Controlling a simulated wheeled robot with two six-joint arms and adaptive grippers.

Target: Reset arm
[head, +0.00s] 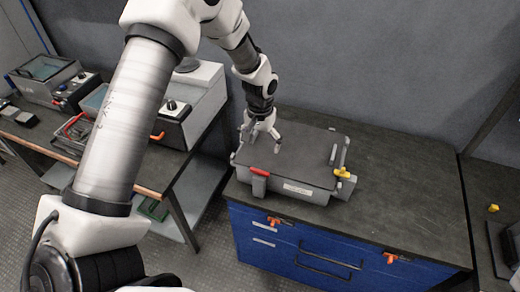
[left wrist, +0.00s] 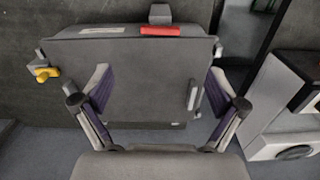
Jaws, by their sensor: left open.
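My left arm comes in from the left in the head view. Its gripper (head: 262,136) is over the back left part of a grey case (head: 312,184) with a flat dark lid. In the left wrist view the gripper (left wrist: 153,100) is open, its two fingers apart with the lid (left wrist: 150,68) between and beyond them. Nothing is held between the fingers. The case has a red part (head: 260,171) at its front left and a yellow part (head: 345,174) at its right; the red part (left wrist: 160,30) also shows in the left wrist view. My right gripper is out of view.
The case stands on a dark-topped blue cabinet (head: 318,262) with orange-red handles. To the left, a bench (head: 45,146) holds instrument boxes (head: 198,102). The cabinet top (head: 405,200) is clear right of the case. Another surface at far right holds a small yellow item (head: 493,208).

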